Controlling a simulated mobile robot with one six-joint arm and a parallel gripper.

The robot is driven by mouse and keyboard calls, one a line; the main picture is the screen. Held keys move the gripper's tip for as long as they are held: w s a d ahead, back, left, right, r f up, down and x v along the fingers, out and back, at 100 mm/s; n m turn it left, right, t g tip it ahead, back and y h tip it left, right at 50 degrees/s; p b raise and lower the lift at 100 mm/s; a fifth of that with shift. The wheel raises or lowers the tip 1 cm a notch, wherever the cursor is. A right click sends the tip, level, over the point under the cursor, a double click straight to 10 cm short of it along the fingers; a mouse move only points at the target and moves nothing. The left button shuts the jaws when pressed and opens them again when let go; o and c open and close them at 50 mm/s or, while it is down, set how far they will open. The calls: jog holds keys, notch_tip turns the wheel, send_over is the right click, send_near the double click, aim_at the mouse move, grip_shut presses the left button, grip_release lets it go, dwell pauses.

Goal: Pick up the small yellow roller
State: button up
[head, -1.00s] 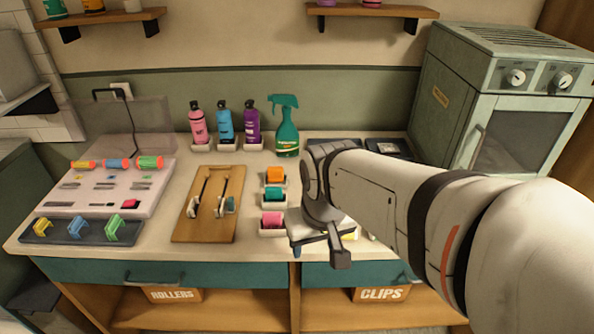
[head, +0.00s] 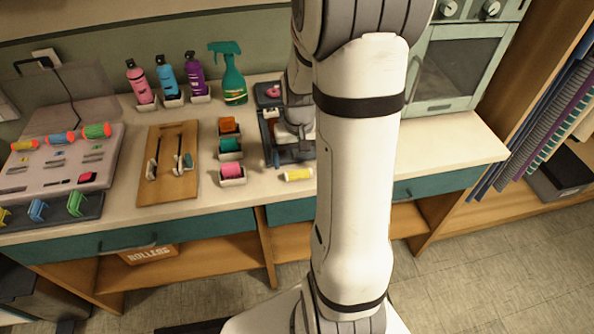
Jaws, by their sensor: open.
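A yellow roller (head: 298,174) with pale ends lies on the counter near its front edge, right of the pink item's white holder. Another small roller (head: 25,145), yellow with orange ends, lies at the left end of the row on the pale stepped rack. My gripper (head: 284,150) is open, behind the loose yellow roller and apart from it, over a dark tray (head: 305,159). My arm hides part of the gripper and the counter to its right. I see nothing held between the jaws.
A wooden board (head: 152,186) with two upright tools lies left of small white holders (head: 231,156). Bottles and a green spray bottle (head: 232,75) stand behind. The counter's right end (head: 462,145) is clear.

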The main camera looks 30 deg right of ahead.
aim_at(299, 172)
notch_tip(299, 172, down, 5)
jog(key=shift+f+p, duration=0.1)
jog(key=shift+p, duration=0.25)
jog(key=c, duration=1)
